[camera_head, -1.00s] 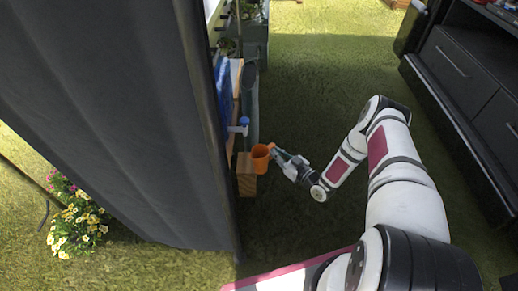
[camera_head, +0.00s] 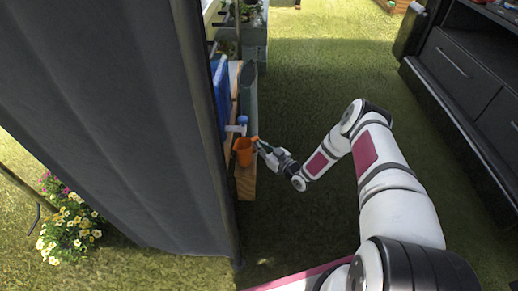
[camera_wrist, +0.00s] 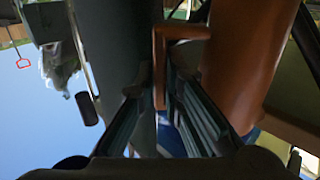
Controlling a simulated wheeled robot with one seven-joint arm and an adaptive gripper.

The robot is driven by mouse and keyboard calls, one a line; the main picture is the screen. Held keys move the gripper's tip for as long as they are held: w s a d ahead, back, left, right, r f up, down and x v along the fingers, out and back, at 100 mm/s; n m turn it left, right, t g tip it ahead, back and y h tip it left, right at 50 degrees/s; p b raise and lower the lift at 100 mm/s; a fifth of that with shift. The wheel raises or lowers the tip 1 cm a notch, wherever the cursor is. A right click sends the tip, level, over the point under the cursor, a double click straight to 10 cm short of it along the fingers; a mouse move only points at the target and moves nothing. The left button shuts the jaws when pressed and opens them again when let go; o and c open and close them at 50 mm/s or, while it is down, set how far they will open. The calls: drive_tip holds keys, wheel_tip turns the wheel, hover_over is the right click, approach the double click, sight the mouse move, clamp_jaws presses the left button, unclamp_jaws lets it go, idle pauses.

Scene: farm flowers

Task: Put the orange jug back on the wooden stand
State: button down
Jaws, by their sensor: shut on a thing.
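The orange jug (camera_head: 243,152) is at the wooden stand (camera_head: 246,183), over its upper part beside the dark panel; whether it touches the wood I cannot tell. My gripper (camera_head: 257,144) reaches it from the right and is shut on the jug's handle. In the wrist view the jug's orange body (camera_wrist: 245,60) fills the upper right, and its handle (camera_wrist: 160,65) runs down between the fingers of my gripper (camera_wrist: 160,105). The jug looks about upright in the head view. Its base is hidden.
A blue-topped tap (camera_head: 242,122) sits just behind the jug, close to it. A large dark panel (camera_head: 110,110) stands along the left. A black cabinet (camera_head: 465,75) is on the right. Grass (camera_head: 300,90) between them is open. Yellow flowers (camera_head: 70,230) grow at lower left.

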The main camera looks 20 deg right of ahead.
drive_tip(key=shift+f, duration=0.3)
drive_tip(key=shift+f, duration=0.1)
drive_tip(key=c, duration=1.7)
unclamp_jaws()
drive_tip(key=p+v, duration=0.4)
drive_tip(key=v, duration=0.8)
drive_tip(key=shift+p, duration=0.3)
